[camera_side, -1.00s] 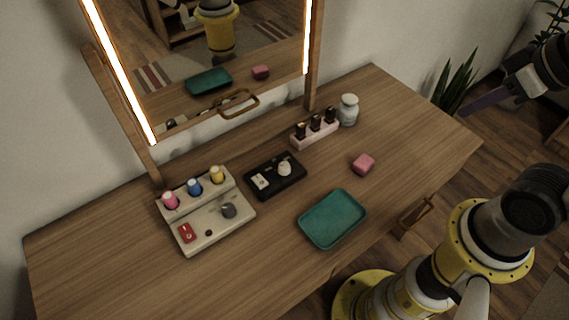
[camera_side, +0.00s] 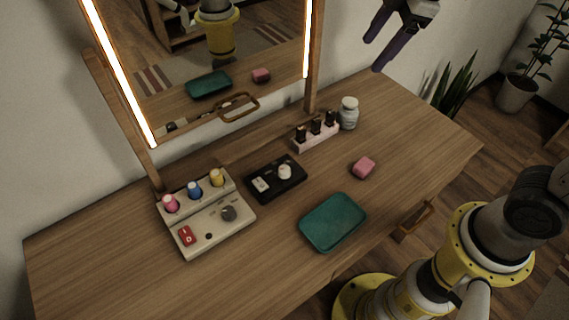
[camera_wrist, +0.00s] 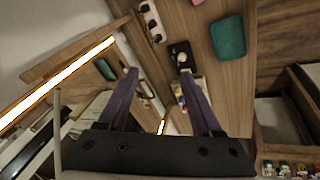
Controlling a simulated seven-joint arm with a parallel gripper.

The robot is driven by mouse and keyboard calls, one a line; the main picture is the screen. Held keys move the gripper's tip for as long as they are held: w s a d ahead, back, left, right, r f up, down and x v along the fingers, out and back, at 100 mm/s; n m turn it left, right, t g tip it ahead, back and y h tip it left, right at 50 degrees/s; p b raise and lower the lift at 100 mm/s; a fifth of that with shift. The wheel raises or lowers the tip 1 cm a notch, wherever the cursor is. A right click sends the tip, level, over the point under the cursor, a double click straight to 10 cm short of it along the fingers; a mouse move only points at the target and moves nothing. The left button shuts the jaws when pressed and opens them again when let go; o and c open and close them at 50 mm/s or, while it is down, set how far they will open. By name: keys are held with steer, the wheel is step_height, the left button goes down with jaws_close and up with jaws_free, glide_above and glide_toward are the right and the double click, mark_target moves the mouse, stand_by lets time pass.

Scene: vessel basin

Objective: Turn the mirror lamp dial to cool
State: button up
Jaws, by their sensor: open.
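A black control panel (camera_side: 276,179) lies on the wooden vanity below the lit mirror. It has a white round dial (camera_side: 285,171) and a pale rocker switch (camera_side: 261,185). A beige panel (camera_side: 207,221) to its left has a grey dial (camera_side: 229,213) and a red switch (camera_side: 186,236). The markings are too small to tell which setting either dial points to. My gripper (camera_side: 374,55) is open and empty, with purple fingers, high above the table's back right, apart from both panels. In the wrist view, the black panel (camera_wrist: 181,54) shows beyond the fingers.
A teal tray (camera_side: 333,221), a pink block (camera_side: 364,167), a pink holder with dark-capped bottles (camera_side: 316,134) and a pale jar (camera_side: 348,113) stand on the table. The mirror (camera_side: 215,55) rises at the back. The table's front left is clear.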

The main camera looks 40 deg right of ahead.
steer(key=w+a+f+n+g, duration=0.2)
steer(key=w+a+f+n, duration=0.1)
steer(key=w+a+f, duration=0.4)
steer(key=n+g, duration=0.2)
glide_toward(284, 169)
steer(key=shift+h, duration=0.4)
steer(key=f, duration=0.8)
steer(key=shift+w+a+f, duration=0.1)
steer(key=shift+a+f, duration=0.2)
jaws_close()
